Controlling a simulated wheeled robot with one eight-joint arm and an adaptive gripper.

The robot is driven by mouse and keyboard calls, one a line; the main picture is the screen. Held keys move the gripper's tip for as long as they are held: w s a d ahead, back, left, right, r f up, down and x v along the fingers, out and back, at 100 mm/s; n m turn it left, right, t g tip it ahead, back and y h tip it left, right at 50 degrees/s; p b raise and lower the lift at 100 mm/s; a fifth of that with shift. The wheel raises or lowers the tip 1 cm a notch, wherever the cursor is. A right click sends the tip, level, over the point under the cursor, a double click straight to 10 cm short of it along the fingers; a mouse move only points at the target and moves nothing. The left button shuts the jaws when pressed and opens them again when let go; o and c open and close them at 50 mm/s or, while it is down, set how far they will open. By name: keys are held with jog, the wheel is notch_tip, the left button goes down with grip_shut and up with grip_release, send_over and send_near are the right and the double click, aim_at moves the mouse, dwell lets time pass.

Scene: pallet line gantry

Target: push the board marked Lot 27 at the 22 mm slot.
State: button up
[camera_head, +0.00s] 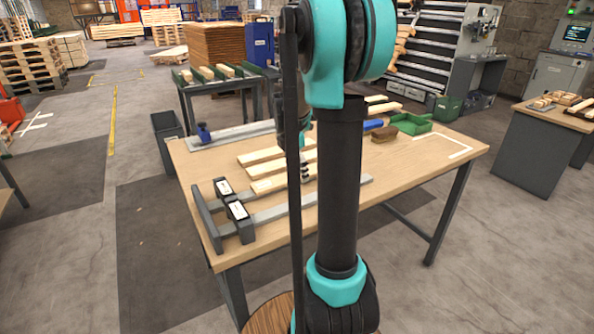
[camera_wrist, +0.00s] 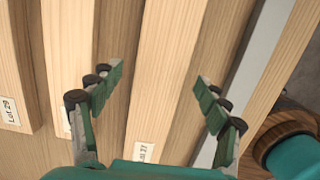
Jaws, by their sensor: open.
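In the wrist view my gripper (camera_wrist: 160,78) is open, its two fingers spread over a pale board (camera_wrist: 160,85). That board's label is partly hidden by the gripper body; its end looks like 27. A neighbouring board (camera_wrist: 68,60) has a mostly covered label, and the board at far left (camera_wrist: 15,60) reads Lot 29. In the head view the boards lie on the table, the front one (camera_head: 275,185) nearest the grey rail. My gripper (camera_head: 305,171) is mostly hidden there behind my arm. Two dark blocks with white labels (camera_head: 238,212) stand at the table's left; their marks are unreadable.
The grey rail (camera_head: 270,213) runs along the front of the wooden table (camera_head: 200,165). A second rail (camera_head: 235,133) with a blue piece lies at the back. A green tray (camera_head: 408,125) and a brown block (camera_head: 384,134) sit right of my arm. The table's right part is mostly clear.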

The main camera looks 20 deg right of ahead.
aim_at(282, 179)
jog(key=shift+c, duration=0.6)
jog(key=c, duration=1.2)
jog(key=shift+a, duration=0.15)
jog(key=shift+s+a, duration=0.15)
jog(key=shift+a, duration=0.45)
jog(key=shift+s+a, duration=0.1)
jog(key=shift+a, duration=0.2)
jog(key=shift+a, duration=0.35)
jog(key=shift+s+a, duration=0.15)
jog(key=shift+a, duration=0.5)
jog(key=shift+s+a, duration=0.15)
jog(key=shift+a, duration=0.5)
jog(key=shift+a, duration=0.35)
